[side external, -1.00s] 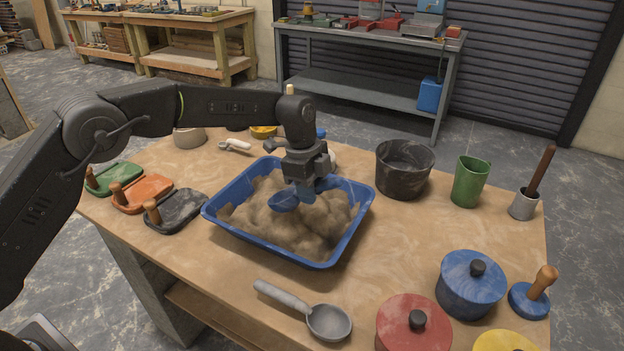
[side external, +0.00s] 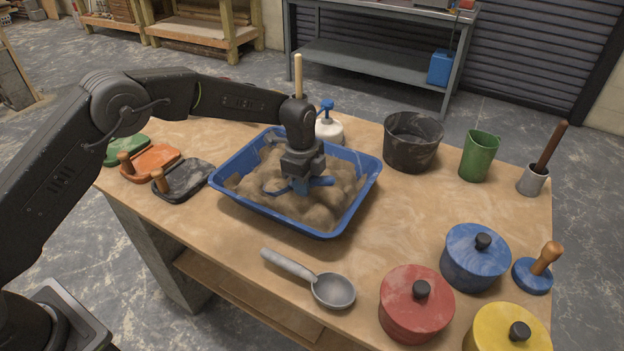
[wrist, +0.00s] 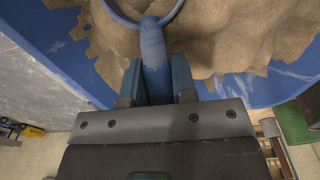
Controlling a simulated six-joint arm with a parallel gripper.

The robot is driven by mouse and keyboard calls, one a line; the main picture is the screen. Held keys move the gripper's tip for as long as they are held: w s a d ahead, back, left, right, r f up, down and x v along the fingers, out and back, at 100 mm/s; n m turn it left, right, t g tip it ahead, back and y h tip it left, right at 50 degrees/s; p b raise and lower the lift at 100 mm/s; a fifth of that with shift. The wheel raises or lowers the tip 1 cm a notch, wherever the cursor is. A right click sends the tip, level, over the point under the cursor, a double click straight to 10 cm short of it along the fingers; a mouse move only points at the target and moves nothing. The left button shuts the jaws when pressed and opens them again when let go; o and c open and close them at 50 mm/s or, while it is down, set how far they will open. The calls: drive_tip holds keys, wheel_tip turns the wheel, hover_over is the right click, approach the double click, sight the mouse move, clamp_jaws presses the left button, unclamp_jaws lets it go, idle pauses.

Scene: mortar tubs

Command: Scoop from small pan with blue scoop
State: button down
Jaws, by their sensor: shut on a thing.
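The small pan is a blue rectangular tray (side external: 255,207) holding lumpy tan sand-like material (side external: 305,210). My gripper (side external: 300,184) is over the middle of the pan, pointing down and low against the material. It is shut on the handle of the blue scoop (side external: 322,181). The scoop's bowl lies left of the fingers at the surface of the material, partly hidden. In the wrist view, the blue handle (wrist: 153,55) sits between the two fingers, and the round scoop rim is cut off at the top edge. How full the bowl is cannot be told.
A grey metal scoop (side external: 330,288) lies in front of the pan. Red (side external: 415,305), blue (side external: 473,262) and yellow (side external: 508,335) lidded pots stand front right. A black bucket (side external: 412,145) and white bottle (side external: 329,130) stand behind. Floats lie left.

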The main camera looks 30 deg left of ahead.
sight(286, 184)
drive_tip(key=shift+y, duration=0.3)
drive_tip(key=a, duration=0.5)
drive_tip(key=shift+a, duration=0.35)
drive_tip(key=r+y, duration=0.1)
drive_tip(key=y, duration=0.1)
drive_tip(key=a+r+y, duration=0.1)
drive_tip(key=y, duration=0.1)
drive_tip(key=shift+a+r+y, duration=0.1)
drive_tip(key=shift+r+y, duration=0.1)
drive_tip(key=shift+y, duration=0.6)
drive_tip(key=shift+d+r, duration=0.25)
drive_tip(key=shift+r, duration=0.9)
drive_tip(key=shift+d+r, duration=0.25)
drive_tip(key=shift+r, duration=0.9)
